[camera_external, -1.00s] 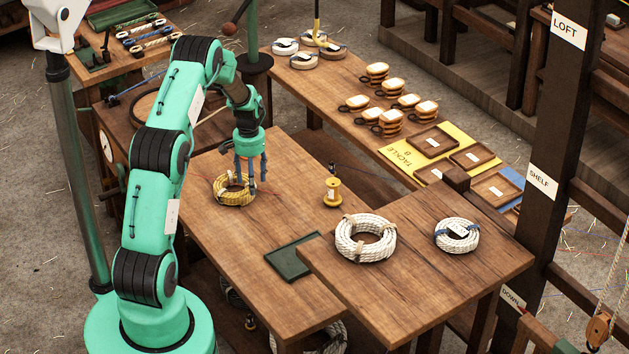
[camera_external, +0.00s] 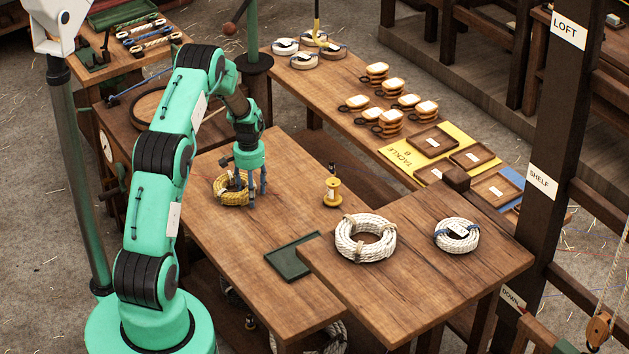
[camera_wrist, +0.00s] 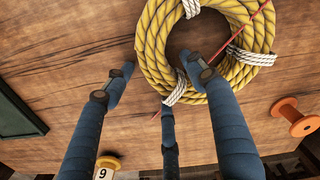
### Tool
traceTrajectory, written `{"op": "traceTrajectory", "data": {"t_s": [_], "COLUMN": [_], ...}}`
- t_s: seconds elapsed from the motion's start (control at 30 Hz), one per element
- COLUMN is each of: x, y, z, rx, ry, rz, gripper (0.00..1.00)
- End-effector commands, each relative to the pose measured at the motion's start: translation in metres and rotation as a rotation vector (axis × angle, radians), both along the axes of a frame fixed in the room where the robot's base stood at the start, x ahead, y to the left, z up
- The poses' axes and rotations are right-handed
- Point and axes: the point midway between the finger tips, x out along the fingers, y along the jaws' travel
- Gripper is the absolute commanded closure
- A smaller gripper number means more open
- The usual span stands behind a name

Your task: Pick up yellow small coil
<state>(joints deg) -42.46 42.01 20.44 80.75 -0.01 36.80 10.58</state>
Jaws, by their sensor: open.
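The yellow small coil (camera_external: 224,198) lies flat near the far left side of the front table, bound with white ties. It fills the upper middle of the wrist view (camera_wrist: 148,42), its top edge cut off. My gripper (camera_external: 252,198) is open and empty, pointing down at the coil's right side in the outside view. In the wrist view my gripper (camera_wrist: 158,80) has its blue fingers spread. One fingertip overlaps the coil's near rim at a white tie; another is over bare wood left of the coil. I cannot tell whether any finger touches the coil.
A yellow spool (camera_external: 332,192) stands right of my gripper. A dark green tray (camera_external: 292,257) lies nearer the front. White coils (camera_external: 352,246) (camera_external: 442,240) lie on the raised right tabletop. An orange spool (camera_wrist: 298,118) shows in the wrist view. Wood between coil and tray is clear.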

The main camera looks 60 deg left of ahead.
Motion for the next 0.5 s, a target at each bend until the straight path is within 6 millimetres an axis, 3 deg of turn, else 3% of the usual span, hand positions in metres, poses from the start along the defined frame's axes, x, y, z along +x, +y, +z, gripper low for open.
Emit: {"op": "traceTrajectory", "data": {"t_s": [0.17, 0.43, 0.5], "x": [-0.0001, 0.0000, 0.0000], "y": [-0.0001, -0.0001, -0.0001], "z": [-0.0001, -0.0001, -0.0001], "rx": [0.000, 0.000, 0.000], "ry": [0.000, 0.000, 0.000], "rz": [0.000, 0.000, 0.000], "gripper": [0.44, 0.96, 1.00]}}
